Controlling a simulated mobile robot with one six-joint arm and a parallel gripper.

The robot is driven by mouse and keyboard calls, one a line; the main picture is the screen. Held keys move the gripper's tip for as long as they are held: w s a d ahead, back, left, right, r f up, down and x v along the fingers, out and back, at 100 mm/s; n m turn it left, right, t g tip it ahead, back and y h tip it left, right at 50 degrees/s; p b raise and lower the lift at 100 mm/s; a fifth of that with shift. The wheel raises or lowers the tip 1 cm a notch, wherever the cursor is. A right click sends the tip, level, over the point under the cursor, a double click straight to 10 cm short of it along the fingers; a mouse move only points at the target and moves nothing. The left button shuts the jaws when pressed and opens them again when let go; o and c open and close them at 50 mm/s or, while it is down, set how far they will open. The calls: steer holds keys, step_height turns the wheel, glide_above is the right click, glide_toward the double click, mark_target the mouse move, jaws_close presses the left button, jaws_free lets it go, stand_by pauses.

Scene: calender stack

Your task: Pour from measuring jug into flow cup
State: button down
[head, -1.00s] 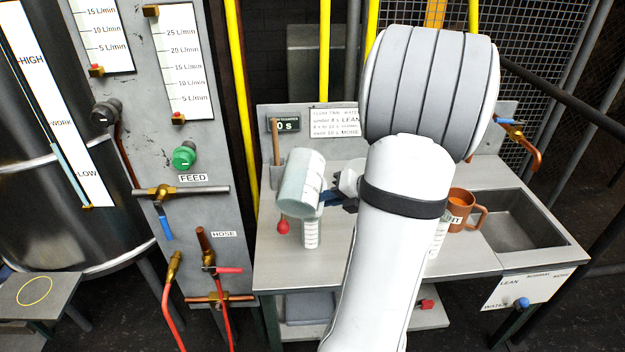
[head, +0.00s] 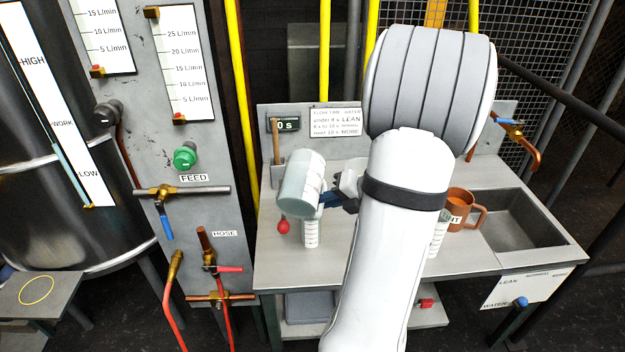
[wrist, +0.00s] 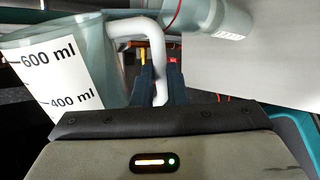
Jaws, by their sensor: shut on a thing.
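My gripper (head: 345,194) is shut on the handle of the measuring jug (head: 299,184), a large pale grey-green vessel. In the head view the jug is tilted above the left part of the bench. In the wrist view the jug (wrist: 95,65) shows 600 ml and 400 ml marks, and my fingers (wrist: 160,82) hold its white handle. A graduated clear cylinder (head: 311,234) stands below the jug. A red ball (head: 284,226) shows just below the jug's left side. I cannot make out the flow cup for certain; the jug may hide it. No liquid stream is visible.
The steel bench (head: 290,268) has a sink (head: 520,230) at right. A backboard carries a timer display (head: 285,124) and a sign (head: 335,121). A valve panel (head: 190,80) stands left.

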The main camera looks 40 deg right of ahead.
steer(key=shift+w+d+r+m+g+y+p, duration=0.15)
steer(key=shift+r+p, duration=0.25)
steer(key=shift+p, duration=0.85)
steer(key=shift+r+m+g+y+p, duration=0.15)
steer(key=shift+r+p, duration=0.25)
steer(key=shift+p, duration=0.9)
steer(key=shift+w+d+r+m+y+p, duration=0.15)
steer(key=shift+r+p, duration=0.25)
steer(key=shift+p, duration=0.85)
